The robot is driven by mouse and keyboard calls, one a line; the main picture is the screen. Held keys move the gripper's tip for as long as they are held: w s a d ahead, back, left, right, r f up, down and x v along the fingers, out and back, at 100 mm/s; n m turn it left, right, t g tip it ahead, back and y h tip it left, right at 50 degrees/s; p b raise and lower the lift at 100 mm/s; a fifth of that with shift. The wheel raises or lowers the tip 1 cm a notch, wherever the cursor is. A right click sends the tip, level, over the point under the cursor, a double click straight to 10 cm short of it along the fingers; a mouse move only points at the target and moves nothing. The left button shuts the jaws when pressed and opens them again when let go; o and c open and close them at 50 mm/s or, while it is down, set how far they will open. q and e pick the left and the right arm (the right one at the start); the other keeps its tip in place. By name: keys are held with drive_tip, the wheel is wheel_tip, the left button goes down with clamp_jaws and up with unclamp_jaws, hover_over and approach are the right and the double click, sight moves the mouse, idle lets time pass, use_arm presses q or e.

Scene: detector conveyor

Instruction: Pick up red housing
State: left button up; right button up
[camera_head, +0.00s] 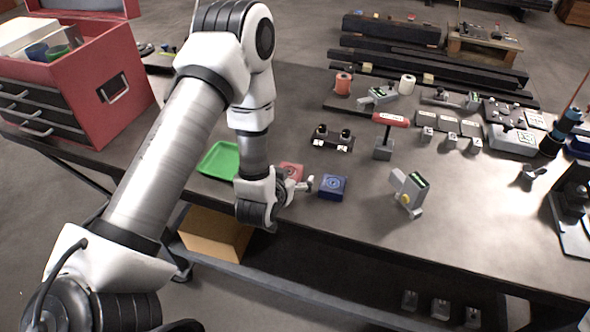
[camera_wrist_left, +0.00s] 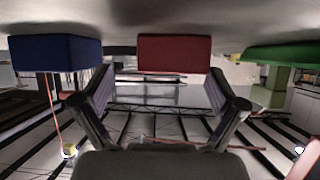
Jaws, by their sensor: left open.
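The red housing (camera_head: 291,170) is a small red block on the dark table, between the green tray (camera_head: 219,160) and the blue housing (camera_head: 332,186). My left gripper (camera_head: 301,187) is low over the near side of the table and partly covers the red housing in the head view. In the left wrist view, which looks upside down, the red housing (camera_wrist_left: 175,53) appears ahead between the two spread fingers (camera_wrist_left: 160,90). The left gripper is open and empty. The blue housing (camera_wrist_left: 57,53) shows at the left there and the green tray (camera_wrist_left: 285,54) at the right. My right gripper is not in view.
A red toolbox (camera_head: 105,85) stands at the back left. The table's front edge is close to the gripper.

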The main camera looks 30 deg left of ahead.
use_arm(q)
drive_tip(key=shift+w+a+f, duration=0.85)
drive_tip(key=shift+a+f, duration=0.15)
drive_tip(key=shift+a, duration=0.05)
drive_tip(key=shift+w+d+f, duration=0.1)
drive_tip(key=shift+w, duration=0.1)
drive_tip(key=shift+s+d+r, duration=0.2)
drive_tip(key=shift+d+r, duration=0.1)
drive_tip(key=c, duration=1)
drive_tip(key=shift+s, duration=0.1)
drive_tip(key=c, duration=0.5)
drive_tip(key=shift+a, duration=0.15)
drive_tip(key=shift+c, duration=0.4)
